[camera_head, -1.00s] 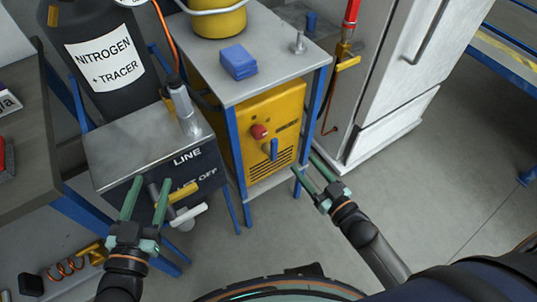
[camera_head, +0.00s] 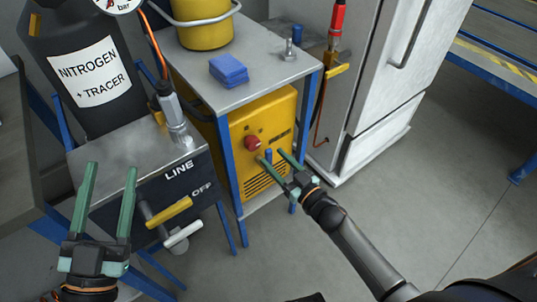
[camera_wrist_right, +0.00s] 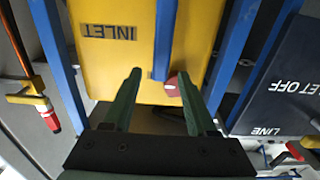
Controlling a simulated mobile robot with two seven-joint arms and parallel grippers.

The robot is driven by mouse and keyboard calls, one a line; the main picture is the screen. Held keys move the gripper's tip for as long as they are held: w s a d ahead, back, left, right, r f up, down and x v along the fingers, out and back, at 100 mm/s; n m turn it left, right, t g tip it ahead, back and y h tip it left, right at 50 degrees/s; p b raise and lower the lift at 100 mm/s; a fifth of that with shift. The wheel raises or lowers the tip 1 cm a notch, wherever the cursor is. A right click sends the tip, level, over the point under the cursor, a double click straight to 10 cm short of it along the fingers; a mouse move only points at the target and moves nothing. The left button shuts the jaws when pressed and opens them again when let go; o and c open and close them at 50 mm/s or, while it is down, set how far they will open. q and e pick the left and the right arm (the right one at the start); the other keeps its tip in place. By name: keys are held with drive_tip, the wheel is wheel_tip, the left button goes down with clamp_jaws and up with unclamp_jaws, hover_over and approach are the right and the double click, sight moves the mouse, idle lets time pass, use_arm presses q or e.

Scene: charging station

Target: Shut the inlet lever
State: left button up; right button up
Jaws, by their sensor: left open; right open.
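A blue lever (camera_head: 268,154) is on the front of the yellow unit (camera_head: 282,116), beside a red knob (camera_head: 253,143). In the right wrist view, the lever (camera_wrist_right: 164,40) points along the yellow face near an upside-down INLET label (camera_wrist_right: 108,32). My right gripper (camera_head: 271,156) is open in front of the unit, with the lever seen between its fingertips, partly hidden by them. In the right wrist view, the gripper (camera_wrist_right: 159,73) has one finger on each side of the lever's end; I cannot tell if they touch. My left gripper (camera_head: 108,168) is open and empty.
A dark LINE panel (camera_head: 150,190) with a yellow handle (camera_head: 168,212) and a white handle (camera_head: 183,234) is right of my left gripper. A nitrogen cylinder (camera_head: 88,75) stands behind. A blue block (camera_head: 228,70) lies on the cart. Floor (camera_head: 400,200) at right is clear.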

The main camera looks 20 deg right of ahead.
sight(270, 155)
use_arm(q)
drive_tip(key=shift+s+d+r+m+t+h+b, duration=0.15)
drive_tip(key=shift+s+r+m+h, duration=0.25)
drive_tip(key=shift+r+h, duration=0.25)
drive_tip(key=shift+s+r+m+t+h+b, duration=0.1)
drive_tip(key=shift+s+r+m+t+h, duration=0.1)
drive_tip(key=shift+s+r+m+h, duration=0.45)
drive_tip(key=shift+s+d+r+m+t+h+b, duration=0.1)
drive_tip(key=shift+s+r+m+t+h, duration=0.15)
drive_tip(key=shift+r, duration=0.7)
use_arm(e)
drive_tip(key=shift+x, duration=1.8)
clamp_jaws()
use_arm(q)
drive_tip(key=shift+w, duration=0.1)
